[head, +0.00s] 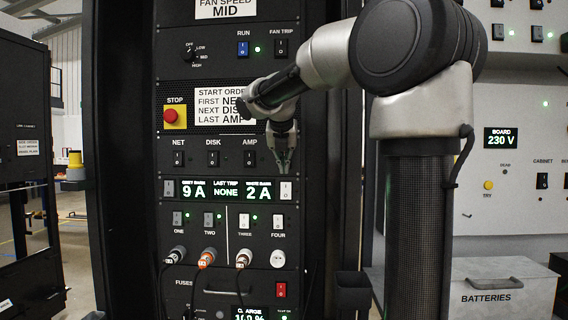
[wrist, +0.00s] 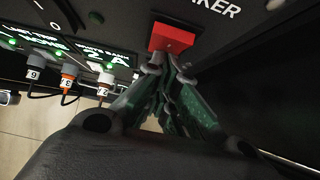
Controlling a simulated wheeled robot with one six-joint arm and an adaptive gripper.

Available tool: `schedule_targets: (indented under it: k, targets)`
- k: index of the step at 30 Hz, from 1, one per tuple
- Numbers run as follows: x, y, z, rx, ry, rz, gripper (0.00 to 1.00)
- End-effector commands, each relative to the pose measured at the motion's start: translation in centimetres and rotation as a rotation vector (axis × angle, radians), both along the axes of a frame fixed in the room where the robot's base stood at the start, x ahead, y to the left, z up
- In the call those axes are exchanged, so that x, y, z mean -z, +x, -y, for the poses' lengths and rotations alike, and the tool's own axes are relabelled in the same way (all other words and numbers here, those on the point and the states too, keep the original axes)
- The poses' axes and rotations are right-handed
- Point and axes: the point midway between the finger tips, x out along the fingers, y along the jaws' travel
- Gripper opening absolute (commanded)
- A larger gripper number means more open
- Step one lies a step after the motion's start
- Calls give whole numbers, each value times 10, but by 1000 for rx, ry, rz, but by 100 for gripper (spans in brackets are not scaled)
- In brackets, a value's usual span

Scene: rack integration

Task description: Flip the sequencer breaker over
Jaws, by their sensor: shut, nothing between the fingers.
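The sequencer breaker is a red block (wrist: 173,38) on the dark panel, under a label whose visible end reads "KER". In the head view my gripper hides the spot where it sits, right of the AMP switch (head: 250,158). My gripper (head: 283,168) points at the panel there. In the wrist view its green-padded fingers (wrist: 168,66) come together just below the red block, with nothing held. I cannot tell whether the tips touch the block. Which way the breaker is set cannot be made out.
NET (head: 178,158) and DISK (head: 213,158) switches stand to the left. A red stop button (head: 171,116) is farther left. A lit display (head: 230,190) and plugged cables (head: 208,257) are below. A second red switch (head: 281,290) sits near the bottom.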

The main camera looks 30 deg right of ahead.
Motion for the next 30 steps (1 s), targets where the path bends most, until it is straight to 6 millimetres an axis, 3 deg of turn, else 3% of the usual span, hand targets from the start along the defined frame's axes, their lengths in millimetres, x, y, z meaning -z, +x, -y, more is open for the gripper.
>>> schedule_targets:
  k: [23, 30]
  targets:
    - [-16, 0, 0, 0, 1, -1, 0]
    - [-19, 0, -10, -1, 0, 1, 0]
